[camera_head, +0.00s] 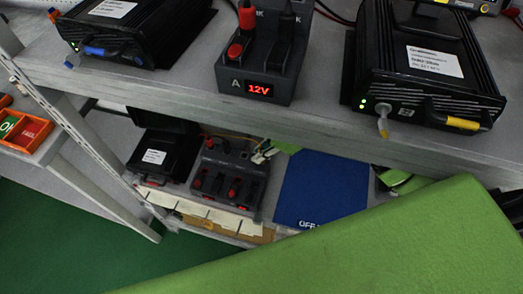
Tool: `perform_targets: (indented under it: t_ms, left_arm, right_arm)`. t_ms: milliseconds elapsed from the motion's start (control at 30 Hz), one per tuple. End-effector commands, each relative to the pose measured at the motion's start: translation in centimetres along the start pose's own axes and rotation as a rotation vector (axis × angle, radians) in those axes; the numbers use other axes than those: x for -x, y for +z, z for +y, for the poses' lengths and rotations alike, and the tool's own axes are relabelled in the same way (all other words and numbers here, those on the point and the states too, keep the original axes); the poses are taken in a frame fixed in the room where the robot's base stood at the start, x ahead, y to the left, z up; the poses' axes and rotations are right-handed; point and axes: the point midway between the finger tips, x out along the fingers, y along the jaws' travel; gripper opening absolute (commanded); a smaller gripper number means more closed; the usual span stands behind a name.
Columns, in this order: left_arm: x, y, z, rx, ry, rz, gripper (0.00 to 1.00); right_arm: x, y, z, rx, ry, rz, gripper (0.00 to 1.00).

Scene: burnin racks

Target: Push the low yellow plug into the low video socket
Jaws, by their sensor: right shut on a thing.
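My green right arm covers the lower right of the head view. A small green and dark part just beyond its upper edge looks like my right gripper (396,182). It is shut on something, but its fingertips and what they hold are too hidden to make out. I cannot pick out the low yellow plug or the low video socket; the arm hides that side of the lower shelf. My left gripper is not in view.
The upper shelf (320,118) carries two black units, left (135,30) and right (425,65), with a 12V supply (260,75) between. Below are a black unit (165,150), another supply (228,175) and a blue OFF panel (322,188). Orange bins (45,150) stand left.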

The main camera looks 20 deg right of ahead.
Motion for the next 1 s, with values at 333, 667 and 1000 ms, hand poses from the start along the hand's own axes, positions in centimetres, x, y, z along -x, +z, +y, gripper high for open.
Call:
perform_targets:
  t_ms: [333, 667, 1000]
  left_arm:
    - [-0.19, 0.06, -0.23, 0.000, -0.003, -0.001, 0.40]
    - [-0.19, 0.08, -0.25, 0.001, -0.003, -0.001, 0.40]
    - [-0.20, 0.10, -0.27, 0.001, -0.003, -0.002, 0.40]
  right_arm:
    - [-0.10, 0.00, -0.01, 0.000, -0.001, -0.002, 0.00]
    - [-0.13, -0.04, 0.01, 0.000, 0.000, -0.001, 0.33]
    - [-0.16, -0.07, 0.02, 0.000, 0.001, 0.000, 0.47]
